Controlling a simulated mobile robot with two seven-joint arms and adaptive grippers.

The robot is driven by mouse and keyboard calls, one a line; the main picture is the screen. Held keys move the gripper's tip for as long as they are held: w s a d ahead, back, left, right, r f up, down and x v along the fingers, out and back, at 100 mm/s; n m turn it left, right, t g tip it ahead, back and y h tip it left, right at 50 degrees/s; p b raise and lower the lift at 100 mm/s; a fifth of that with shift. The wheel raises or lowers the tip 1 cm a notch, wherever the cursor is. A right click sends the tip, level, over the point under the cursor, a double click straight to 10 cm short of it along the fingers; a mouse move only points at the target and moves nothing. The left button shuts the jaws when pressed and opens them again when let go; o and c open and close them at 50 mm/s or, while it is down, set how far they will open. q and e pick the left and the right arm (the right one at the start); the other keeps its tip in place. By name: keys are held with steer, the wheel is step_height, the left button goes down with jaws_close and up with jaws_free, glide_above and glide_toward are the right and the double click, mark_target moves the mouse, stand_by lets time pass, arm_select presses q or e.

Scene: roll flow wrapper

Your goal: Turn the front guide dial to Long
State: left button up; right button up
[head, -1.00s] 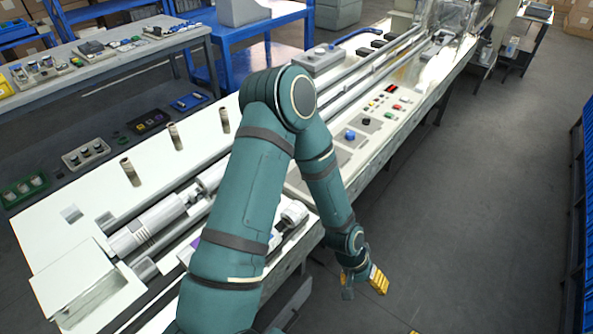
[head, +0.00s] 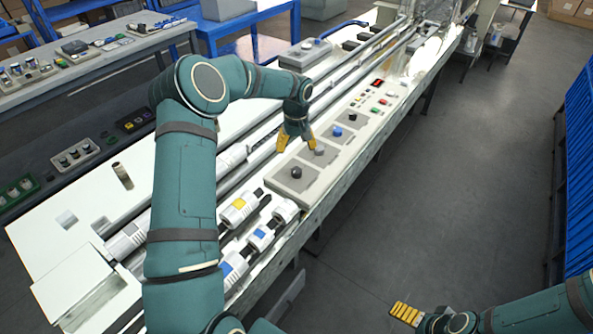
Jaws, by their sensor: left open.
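A row of dials sits on the front control panel (head: 315,182) of the wrapper. There is a black dial (head: 296,172) nearest me, a grey dial (head: 319,151), a blue dial (head: 338,131) and another black dial (head: 352,116) farther along. Labels are too small to read, so I cannot tell which is the front guide dial or its setting. My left gripper (head: 297,143) is open, fingers pointing down, just left of the grey dial; one yellow fingertip is close to that dial. My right gripper (head: 406,313) is low at the right, away from the panel; its finger gap does not show clearly.
White rollers with yellow and blue bands (head: 239,209) lie at the machine's near end. Long rails run behind the panel. Red and green buttons (head: 381,101) and a red display (head: 377,83) sit farther along. A blue rack (head: 577,165) stands at right; the floor between is clear.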

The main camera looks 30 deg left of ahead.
mark_target(296, 170)
arm_select(q)
step_height(296, 170, down, 11)
steer(key=shift+r, duration=0.1)
stand_by(0.4)
jaws_close()
